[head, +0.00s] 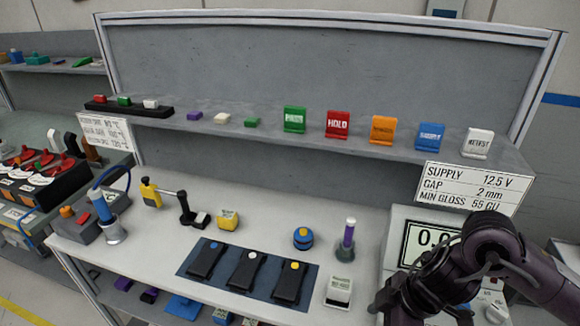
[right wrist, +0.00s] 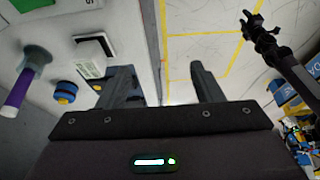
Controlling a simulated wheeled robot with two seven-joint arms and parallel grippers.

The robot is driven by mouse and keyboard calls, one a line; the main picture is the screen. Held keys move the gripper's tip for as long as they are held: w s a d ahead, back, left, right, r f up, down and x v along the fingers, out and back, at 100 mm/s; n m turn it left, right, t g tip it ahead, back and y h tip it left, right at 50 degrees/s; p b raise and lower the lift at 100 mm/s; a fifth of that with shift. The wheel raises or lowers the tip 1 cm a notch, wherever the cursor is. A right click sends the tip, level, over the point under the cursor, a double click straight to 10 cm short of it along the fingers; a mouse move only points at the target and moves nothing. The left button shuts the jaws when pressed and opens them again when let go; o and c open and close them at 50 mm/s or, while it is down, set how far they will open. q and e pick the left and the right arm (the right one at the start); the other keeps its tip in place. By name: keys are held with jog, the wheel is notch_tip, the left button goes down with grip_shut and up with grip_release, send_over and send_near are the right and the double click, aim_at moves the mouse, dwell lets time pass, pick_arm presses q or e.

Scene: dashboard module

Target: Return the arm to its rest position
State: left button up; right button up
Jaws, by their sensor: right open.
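My right arm (head: 490,245) comes in from the lower right of the head view, bent in front of the grey meter with its display (head: 428,240). Its gripper (head: 385,305) is mostly hidden or cut off at the bottom edge there. In the right wrist view the right gripper (right wrist: 162,80) shows two spread fingers with nothing between them. Beyond them are the bench edge and the floor. A dark arm, seemingly my left one, ends in a gripper (right wrist: 253,22) at the upper right of that view, over the floor; its jaws are too small to read.
A purple-handled tool (head: 348,240), a blue-and-yellow puck (head: 302,238) and a white labelled block (head: 338,292) stand on the bench near the right arm. A blue mat (head: 225,281) holds three black panels. The shelf above carries a row of coloured label blocks (head: 338,124).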

jog(key=w+a+r+m+t+y, duration=0.1)
jog(key=w+a+r+t, duration=0.1)
jog(key=a+t, duration=0.35)
jog(key=w+a+r+m+t+y, duration=0.1)
jog(key=a+r+m+t+y, duration=0.1)
jog(key=a, duration=0.6)
jog(key=s+d+f+m+g+h, duration=0.35)
jog(key=s+d+f+m, duration=0.2)
jog(key=d, duration=0.25)
jog(key=s+d+f+m+g+h, duration=0.2)
jog(key=s+d+f+m+h, duration=0.3)
jog(key=d, duration=0.4)
notch_tip(320, 180, down, 30)
jog(key=s+g+y+b, duration=0.1)
jog(key=s+y+b, duration=0.1)
pick_arm(q)
jog(key=f, duration=0.1)
jog(key=w+f+b, duration=0.1)
jog(key=f, duration=0.1)
jog(key=shift+d, duration=0.1)
pick_arm(e)
jog(key=s+d+f+n+g, duration=0.1)
jog(key=s+d+f, duration=0.2)
jog(key=s+f, duration=1.7)
jog(key=shift+d+f+h, duration=0.15)
jog(key=shift+h, duration=0.2)
